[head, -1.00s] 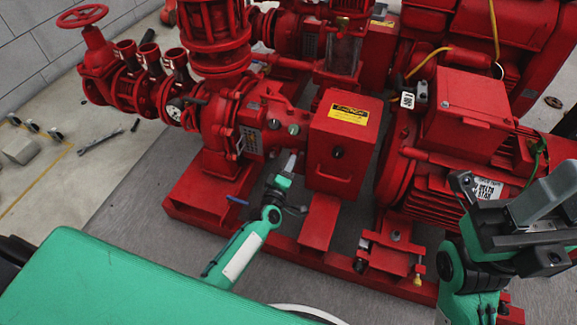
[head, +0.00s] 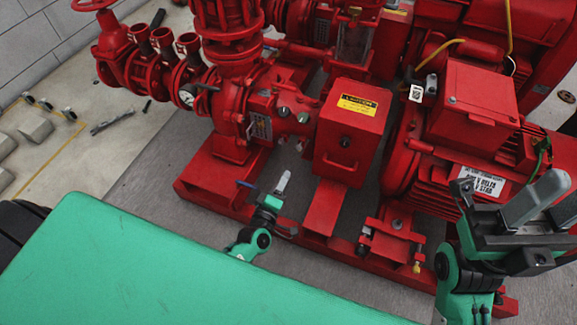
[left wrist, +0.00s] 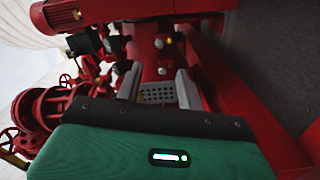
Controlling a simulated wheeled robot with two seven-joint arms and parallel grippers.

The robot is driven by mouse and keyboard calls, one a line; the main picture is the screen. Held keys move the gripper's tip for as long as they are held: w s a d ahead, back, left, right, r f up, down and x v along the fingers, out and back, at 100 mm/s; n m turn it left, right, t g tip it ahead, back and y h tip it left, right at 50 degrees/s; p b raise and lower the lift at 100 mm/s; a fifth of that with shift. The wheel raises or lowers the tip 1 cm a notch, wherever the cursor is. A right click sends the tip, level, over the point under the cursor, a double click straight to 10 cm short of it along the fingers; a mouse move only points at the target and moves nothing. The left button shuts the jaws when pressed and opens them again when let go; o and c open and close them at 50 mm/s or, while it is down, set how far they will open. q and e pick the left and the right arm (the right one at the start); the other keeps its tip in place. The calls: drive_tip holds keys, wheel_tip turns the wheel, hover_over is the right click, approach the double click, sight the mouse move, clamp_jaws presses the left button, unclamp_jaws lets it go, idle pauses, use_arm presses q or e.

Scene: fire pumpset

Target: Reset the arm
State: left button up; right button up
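My left gripper (head: 283,184) is low in front of the red pump base in the head view, with its light grey fingers pointing up. My right gripper (head: 500,195) is at the right edge, in front of the red motor (head: 455,190). Its two fingers are apart and hold nothing visible.
Red pipework (head: 150,75) and a handwheel stand at the upper left. A spanner (head: 112,122) and grey blocks lie on the floor at the left, where there is free room.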

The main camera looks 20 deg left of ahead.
use_arm(q)
drive_tip(key=shift+s, duration=0.95)
